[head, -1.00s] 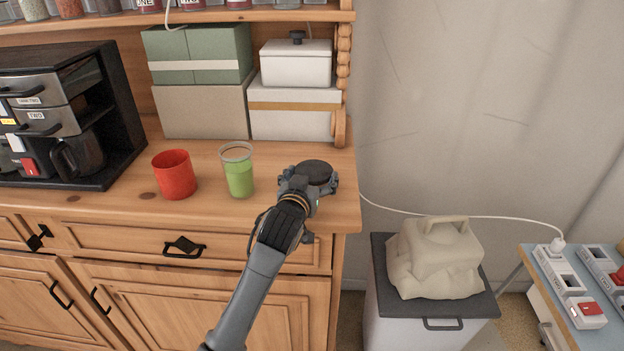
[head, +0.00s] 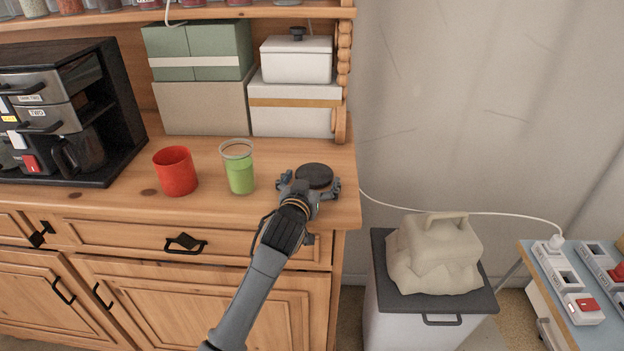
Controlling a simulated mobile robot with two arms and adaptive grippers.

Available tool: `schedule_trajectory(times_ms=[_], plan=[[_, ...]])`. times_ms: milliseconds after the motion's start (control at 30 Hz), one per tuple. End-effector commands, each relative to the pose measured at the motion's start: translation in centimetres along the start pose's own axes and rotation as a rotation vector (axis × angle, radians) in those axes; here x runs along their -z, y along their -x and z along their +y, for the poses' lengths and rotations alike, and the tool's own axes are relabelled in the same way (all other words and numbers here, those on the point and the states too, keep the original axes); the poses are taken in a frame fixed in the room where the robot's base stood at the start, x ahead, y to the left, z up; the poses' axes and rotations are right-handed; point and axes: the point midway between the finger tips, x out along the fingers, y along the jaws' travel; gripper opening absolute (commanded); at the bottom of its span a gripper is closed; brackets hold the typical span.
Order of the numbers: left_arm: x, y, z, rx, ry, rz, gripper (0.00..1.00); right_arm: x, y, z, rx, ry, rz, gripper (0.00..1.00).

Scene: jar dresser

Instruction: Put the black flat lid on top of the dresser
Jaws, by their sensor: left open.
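The black flat lid (head: 315,174) lies on the wooden top of the dresser (head: 215,207), near its right end. My left gripper (head: 309,183) is just in front of the lid, low over the dresser top. Its fingers are spread to either side and it holds nothing. The gripper hides the lid's near edge, so I cannot tell whether they touch. My right gripper is out of view.
A green-filled glass (head: 239,167) and a red cup (head: 175,171) stand left of the gripper. A black coffee machine (head: 112,115) is farther left. Stacked boxes (head: 290,120) stand behind. A beige bag-like object (head: 433,258) sits on a bin at right.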

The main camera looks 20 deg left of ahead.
Motion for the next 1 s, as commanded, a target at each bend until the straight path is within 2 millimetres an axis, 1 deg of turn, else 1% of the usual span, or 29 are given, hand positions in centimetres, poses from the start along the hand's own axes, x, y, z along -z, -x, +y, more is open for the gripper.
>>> schedule_trajectory(times_ms=[133, 267, 600, 700, 833, 1000], plan=[[0.2, 0.4, 0.0, -0.001, 0.000, 0.001, 1.00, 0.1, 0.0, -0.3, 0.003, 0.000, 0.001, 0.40], [0.1, 1.9, 0.0, -0.001, 0.001, 0.001, 1.00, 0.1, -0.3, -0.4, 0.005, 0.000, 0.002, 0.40], [0.1, 8.6, 0.0, -0.001, 0.001, 0.001, 1.00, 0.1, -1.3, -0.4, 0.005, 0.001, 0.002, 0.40], [0.1, 10.1, 0.0, -0.001, 0.002, 0.001, 1.00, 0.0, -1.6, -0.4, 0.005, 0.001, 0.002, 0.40], [0.2, 11.4, 0.0, 0.000, 0.001, 0.001, 1.00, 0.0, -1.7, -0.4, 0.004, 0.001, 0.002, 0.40], [0.2, 12.1, 0.0, 0.000, 0.000, 0.000, 1.00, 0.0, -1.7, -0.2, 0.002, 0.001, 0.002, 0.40]])
